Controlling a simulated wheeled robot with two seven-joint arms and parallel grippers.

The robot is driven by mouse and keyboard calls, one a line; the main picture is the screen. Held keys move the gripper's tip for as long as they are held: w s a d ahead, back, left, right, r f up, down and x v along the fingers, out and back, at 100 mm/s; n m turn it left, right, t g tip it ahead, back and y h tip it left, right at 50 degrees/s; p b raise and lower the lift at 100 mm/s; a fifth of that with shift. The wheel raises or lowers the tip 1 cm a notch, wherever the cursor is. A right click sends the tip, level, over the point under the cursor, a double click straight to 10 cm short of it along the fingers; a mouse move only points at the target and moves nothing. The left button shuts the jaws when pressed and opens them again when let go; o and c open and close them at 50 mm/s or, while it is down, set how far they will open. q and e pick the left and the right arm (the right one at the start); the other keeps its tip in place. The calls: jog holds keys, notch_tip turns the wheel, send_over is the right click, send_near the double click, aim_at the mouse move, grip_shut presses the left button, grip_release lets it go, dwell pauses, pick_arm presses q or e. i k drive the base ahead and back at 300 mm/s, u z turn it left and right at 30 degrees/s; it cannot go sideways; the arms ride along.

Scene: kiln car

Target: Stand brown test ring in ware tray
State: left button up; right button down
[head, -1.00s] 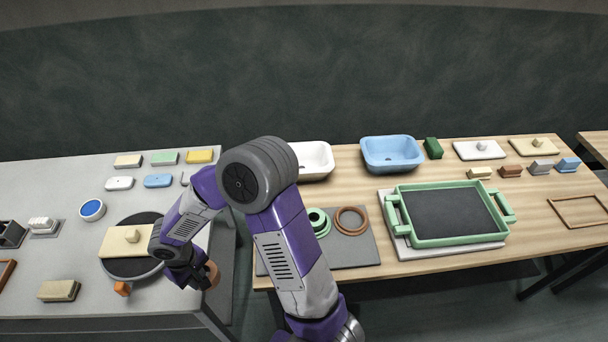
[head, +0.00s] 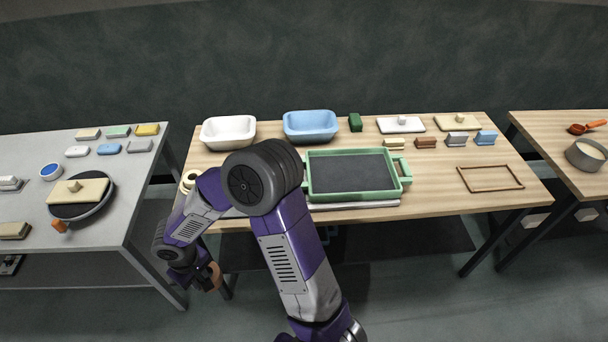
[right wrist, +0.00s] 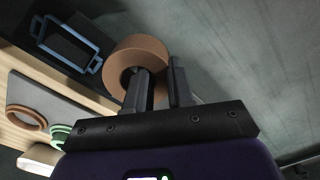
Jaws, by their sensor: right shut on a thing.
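The brown test ring (right wrist: 137,48) is a thick ring at my right gripper's fingertips in the right wrist view. My right gripper (right wrist: 158,78) is shut on its wall, with one finger through the ring. In the head view the ring (head: 215,277) shows only partly beside my right gripper (head: 205,279), low before the wooden table's left end. The green ware tray (head: 355,196), with side handles and a dark floor, lies on the wooden table. My arm hides its left side. My left gripper is out of view.
Another brown ring (right wrist: 25,118) and a green ring (right wrist: 62,130) lie on a grey board left of the tray. White (head: 229,131) and blue (head: 310,125) basins stand behind. A grey table (head: 110,220) is at left. Bare wood lies right of the tray.

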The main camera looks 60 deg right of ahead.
aim_at(379, 180)
jog(key=z, duration=2.05)
jog(key=i, duration=0.4)
jog(key=u, duration=0.1)
